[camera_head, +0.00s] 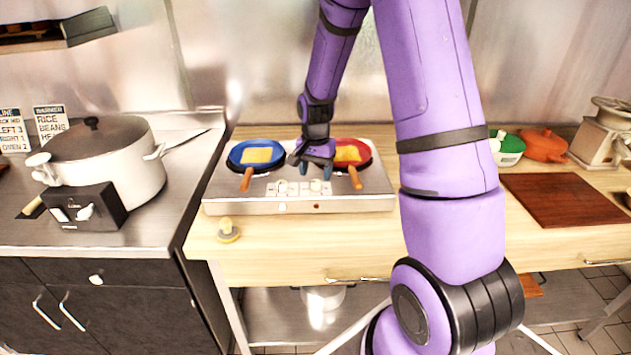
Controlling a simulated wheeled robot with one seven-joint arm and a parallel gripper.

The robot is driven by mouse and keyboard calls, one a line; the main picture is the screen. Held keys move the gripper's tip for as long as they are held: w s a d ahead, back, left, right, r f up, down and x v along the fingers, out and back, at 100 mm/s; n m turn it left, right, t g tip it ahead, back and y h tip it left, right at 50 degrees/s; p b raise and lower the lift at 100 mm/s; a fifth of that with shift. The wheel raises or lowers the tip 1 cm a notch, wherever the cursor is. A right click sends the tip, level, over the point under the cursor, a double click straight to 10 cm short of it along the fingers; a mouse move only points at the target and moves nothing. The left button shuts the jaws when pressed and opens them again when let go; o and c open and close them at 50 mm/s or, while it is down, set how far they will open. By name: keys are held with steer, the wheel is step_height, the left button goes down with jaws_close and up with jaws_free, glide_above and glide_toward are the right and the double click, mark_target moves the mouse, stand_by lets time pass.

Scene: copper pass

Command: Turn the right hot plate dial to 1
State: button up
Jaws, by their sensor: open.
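The silver hot plate (235,205) stands on the wooden counter and carries a blue pan (236,158) on the left and a red pan (366,151) on the right. Two pale dials sit on its front top strip: the left dial (283,187) and the right dial (315,187). Their settings are too small to read. My gripper (316,170) points down between the pans, open and empty, just behind or above the right dial. I cannot tell whether it touches the dial.
The pan handles, left (247,180) and right (355,178), flank my gripper. A yellow item (228,231) stands on the counter in front. A white pot (138,170) is at left, a brown board (568,200) at right.

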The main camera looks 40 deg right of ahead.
mark_target(316, 181)
steer(key=shift+f, duration=1.75)
steer(key=c, duration=0.9)
steer(key=shift+n, duration=0.4)
steer(key=n, duration=0.5)
steer(key=shift+n, duration=0.3)
steer(key=n, duration=0.5)
steer(key=shift+n, duration=0.4)
